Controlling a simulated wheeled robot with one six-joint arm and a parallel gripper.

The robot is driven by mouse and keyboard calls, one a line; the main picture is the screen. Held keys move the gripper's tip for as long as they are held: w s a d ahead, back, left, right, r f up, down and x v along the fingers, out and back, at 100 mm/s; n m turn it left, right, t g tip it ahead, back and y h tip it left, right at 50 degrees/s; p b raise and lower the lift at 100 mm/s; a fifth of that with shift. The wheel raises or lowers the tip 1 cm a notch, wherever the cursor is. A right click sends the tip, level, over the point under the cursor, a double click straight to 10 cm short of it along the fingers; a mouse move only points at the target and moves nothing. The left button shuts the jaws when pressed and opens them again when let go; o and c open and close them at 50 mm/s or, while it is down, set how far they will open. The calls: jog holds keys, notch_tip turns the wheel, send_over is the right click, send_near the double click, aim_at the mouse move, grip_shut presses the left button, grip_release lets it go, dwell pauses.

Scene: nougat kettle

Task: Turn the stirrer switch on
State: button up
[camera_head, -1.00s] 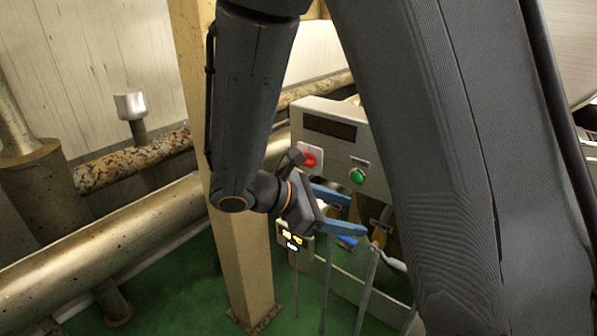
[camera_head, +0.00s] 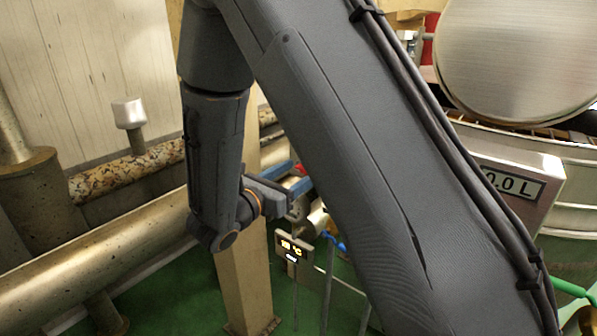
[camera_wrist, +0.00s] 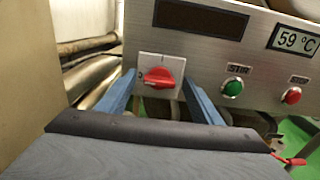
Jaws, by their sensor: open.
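A red rotary switch (camera_wrist: 158,77) on a square white plate sits on the front of a metal control panel (camera_wrist: 205,55) in the wrist view. Its knob lies roughly sideways, with a small mark at its left. My gripper (camera_wrist: 159,88) is open, with one blue finger left of the knob and one right of it. I cannot tell whether the fingers touch the plate. In the head view my gripper (camera_head: 290,178) points at the panel, which my arm mostly hides. Only a bit of red shows between the fingers there.
Right of the switch are a green button (camera_wrist: 233,87) and a red button (camera_wrist: 291,95). Above are a dark display (camera_wrist: 200,18) and a 59 °C readout (camera_wrist: 295,40). A beige post (camera_head: 243,285) and pipes (camera_head: 100,225) stand at the left.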

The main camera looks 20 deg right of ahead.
jog(key=shift+w+d, duration=0.2)
jog(key=shift+d, duration=0.15)
jog(key=c, duration=1.1)
jog(key=shift+o, duration=0.2)
jog(key=shift+m, duration=0.4)
jog(key=m+b, duration=0.4)
jog(key=m, duration=0.1)
jog(key=m+b, duration=0.5)
jog(key=m, duration=0.1)
jog(key=m+b, duration=0.5)
jog(key=m, duration=0.1)
jog(key=shift+s+d+f, duration=0.15)
jog(key=shift+s+f, duration=0.1)
jog(key=shift+f, duration=0.15)
